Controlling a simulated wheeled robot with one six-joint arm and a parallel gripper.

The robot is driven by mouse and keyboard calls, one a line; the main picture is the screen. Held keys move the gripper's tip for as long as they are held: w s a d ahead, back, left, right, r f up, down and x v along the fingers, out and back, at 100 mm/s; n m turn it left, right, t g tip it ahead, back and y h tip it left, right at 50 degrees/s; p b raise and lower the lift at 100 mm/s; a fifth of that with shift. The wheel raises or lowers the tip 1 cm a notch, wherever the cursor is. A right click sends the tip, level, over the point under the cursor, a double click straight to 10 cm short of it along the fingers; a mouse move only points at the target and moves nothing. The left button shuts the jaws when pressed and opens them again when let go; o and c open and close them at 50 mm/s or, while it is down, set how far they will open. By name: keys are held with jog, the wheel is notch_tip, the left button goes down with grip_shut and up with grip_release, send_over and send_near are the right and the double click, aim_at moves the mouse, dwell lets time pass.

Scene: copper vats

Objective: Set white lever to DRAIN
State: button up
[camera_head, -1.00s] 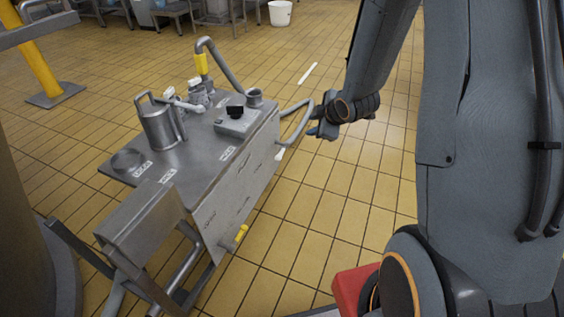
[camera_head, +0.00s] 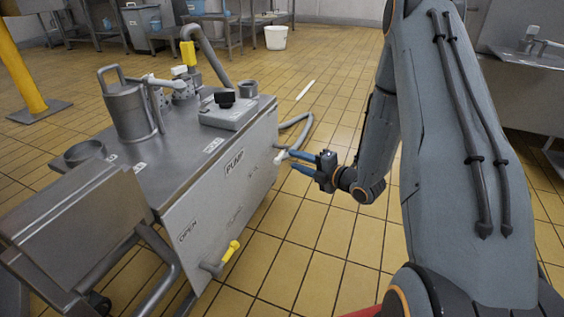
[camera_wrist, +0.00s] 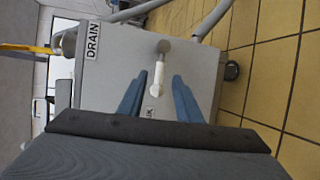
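The white lever (camera_head: 281,156) is on the side panel of the steel cart, near its far end. In the wrist view the white lever (camera_wrist: 157,78) hangs from a metal pivot, its handle pointing down in the picture. The DRAIN label (camera_wrist: 93,40) is to the left of the pivot. A second label (camera_wrist: 148,112) below the handle is mostly hidden. My gripper (camera_head: 292,160) is open at the panel. In the wrist view its blue fingers lie on either side of the handle, with visible gaps. I cannot tell whether the tips reach the handle's depth.
The steel cart (camera_head: 185,205) also carries a yellow lever (camera_head: 231,250), a PUMP label (camera_head: 235,163) and an OPEN label (camera_head: 188,231). A grey hose (camera_head: 300,125) curves past its far end. A white bucket (camera_head: 276,38) stands farther back. Tiled floor right of the cart is clear.

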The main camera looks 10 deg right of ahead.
aim_at(282, 153)
jog(key=b+x, duration=0.3)
jog(key=x, duration=0.4)
jog(key=shift+w+a+f, duration=0.1)
jog(key=shift+w+a, duration=0.1)
jog(key=shift+w, duration=0.05)
grip_shut()
jog(key=shift+d, duration=0.1)
